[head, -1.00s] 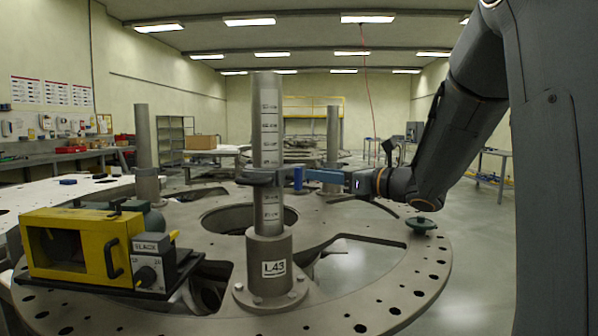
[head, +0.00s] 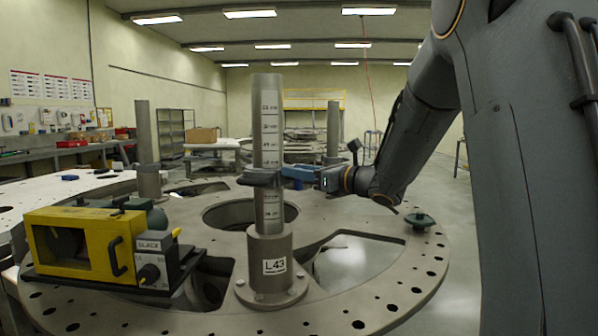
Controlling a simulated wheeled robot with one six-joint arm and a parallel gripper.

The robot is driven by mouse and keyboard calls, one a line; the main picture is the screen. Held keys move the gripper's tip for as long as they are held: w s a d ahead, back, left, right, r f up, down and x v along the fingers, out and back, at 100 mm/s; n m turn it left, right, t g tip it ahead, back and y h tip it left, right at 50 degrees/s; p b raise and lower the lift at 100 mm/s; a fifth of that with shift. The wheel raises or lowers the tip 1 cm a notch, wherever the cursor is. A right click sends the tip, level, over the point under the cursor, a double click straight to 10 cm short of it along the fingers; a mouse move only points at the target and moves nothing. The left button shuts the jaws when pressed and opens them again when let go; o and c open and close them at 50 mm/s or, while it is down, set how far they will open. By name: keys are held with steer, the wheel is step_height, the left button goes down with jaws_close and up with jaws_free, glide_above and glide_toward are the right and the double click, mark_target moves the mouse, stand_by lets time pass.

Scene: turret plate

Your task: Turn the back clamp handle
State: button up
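A dark grey clamp (head: 260,179) sits around the post about halfway up. My gripper (head: 292,173), with blue fingers, reaches in from the right, its tips at the right side of the clamp. The back clamp handle cannot be made out apart from the clamp and the blue fingers. The fingers overlap in this view, so I cannot tell whether they are open, shut or holding anything.
The post stands on a large round plate (head: 400,290) with holes and cut-outs. A small green-topped knob (head: 420,221) is at the right. Two plainer posts (head: 147,150) (head: 333,130) stand farther back.

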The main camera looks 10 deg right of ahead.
jaws_close()
steer(key=shift+d+m, duration=0.1)
steer(key=shift+m, duration=0.2)
steer(key=m, duration=0.5)
steer(key=w+d+f+m+b, duration=0.1)
steer(key=m, duration=0.5)
steer(key=f+m+b, duration=0.1)
steer(key=m, duration=0.5)
steer(key=shift+w+d+f, duration=0.1)
steer(key=shift+w+d, duration=0.15)
steer(key=shift+d, duration=0.1)
steer(key=shift+m, duration=0.3)
